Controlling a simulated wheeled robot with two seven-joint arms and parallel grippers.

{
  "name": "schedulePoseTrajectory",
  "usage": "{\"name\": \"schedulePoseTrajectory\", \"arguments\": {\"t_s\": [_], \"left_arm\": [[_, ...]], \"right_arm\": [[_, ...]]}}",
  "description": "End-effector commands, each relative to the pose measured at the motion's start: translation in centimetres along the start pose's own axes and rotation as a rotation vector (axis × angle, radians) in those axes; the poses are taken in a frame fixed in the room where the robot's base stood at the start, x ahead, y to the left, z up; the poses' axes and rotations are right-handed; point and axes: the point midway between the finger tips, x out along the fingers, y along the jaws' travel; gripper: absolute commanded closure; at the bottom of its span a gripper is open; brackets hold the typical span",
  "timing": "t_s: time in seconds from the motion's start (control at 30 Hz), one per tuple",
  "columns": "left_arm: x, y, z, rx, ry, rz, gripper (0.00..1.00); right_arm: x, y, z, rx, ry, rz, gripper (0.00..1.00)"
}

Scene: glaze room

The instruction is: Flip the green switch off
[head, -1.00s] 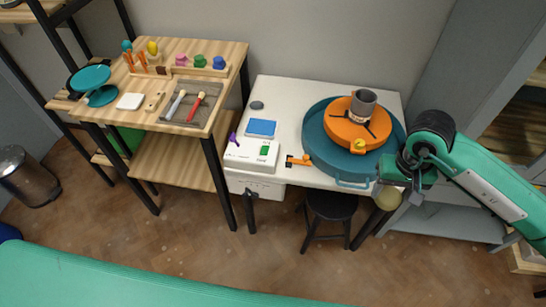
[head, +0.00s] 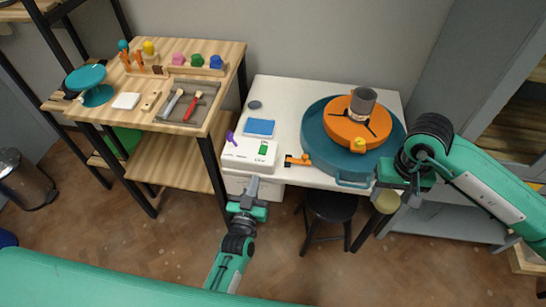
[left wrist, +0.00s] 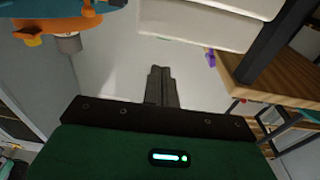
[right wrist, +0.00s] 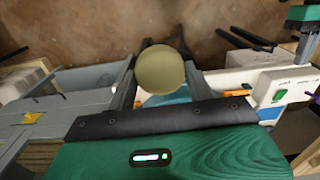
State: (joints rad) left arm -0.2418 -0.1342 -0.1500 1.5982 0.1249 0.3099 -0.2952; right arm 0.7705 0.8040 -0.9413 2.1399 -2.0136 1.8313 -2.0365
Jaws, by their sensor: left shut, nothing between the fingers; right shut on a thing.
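The green switch (head: 263,147) is on the front right of a white box (head: 238,155) at the table's front left corner. It also shows in the right wrist view (right wrist: 279,95). I cannot tell which way it is set. My left gripper (head: 253,182) is shut and empty, in front of and below the box, apart from the switch. Its closed fingers show in the left wrist view (left wrist: 160,85). My right gripper (head: 388,199) is shut on a round yellowish sponge-like thing (right wrist: 160,70), off the table's front right corner.
A purple lever (head: 230,138) is at the box's left. A blue block (head: 259,128) lies behind, and an orange-handled tool (head: 298,160) to the right. A teal basin (head: 313,130) holds an orange wheel (head: 345,122) with a grey pot. A black stool (head: 333,207) stands below.

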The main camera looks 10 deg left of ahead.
Motion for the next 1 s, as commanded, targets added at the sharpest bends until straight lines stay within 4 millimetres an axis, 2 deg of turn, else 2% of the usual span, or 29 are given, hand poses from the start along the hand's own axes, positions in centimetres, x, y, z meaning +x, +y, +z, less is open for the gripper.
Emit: {"name": "schedulePoseTrajectory", "arguments": {"t_s": [0.1, 0.2, 0.53, 0.67, 0.77, 1.0], "left_arm": [[0.6, -0.3, -2.3, -0.003, 0.056, -0.018, 1.0], [0.7, -0.4, -3.0, -0.003, 0.074, -0.025, 1.0], [0.8, -0.5, -3.1, -0.003, 0.076, -0.025, 1.0], [1.4, -0.5, -3.1, -0.003, 0.077, -0.025, 1.0], [2.6, -0.5, -3.1, -0.002, 0.078, -0.025, 1.0], [7.0, -0.6, -3.3, -0.004, 0.078, -0.026, 1.0]], "right_arm": [[0.1, 0.0, 0.0, 0.0, 0.0, 0.0, 0.65], [0.2, 0.0, 0.0, 0.0, 0.0, 0.0, 0.65], [0.2, 0.0, 0.0, 0.0, 0.0, 0.0, 0.65], [0.4, 0.0, 0.0, 0.0, 0.0, 0.0, 0.65], [0.9, 0.0, 0.0, 0.0, 0.0, 0.0, 0.65], [2.4, 0.0, 0.0, 0.0, 0.0, 0.0, 0.65]]}}
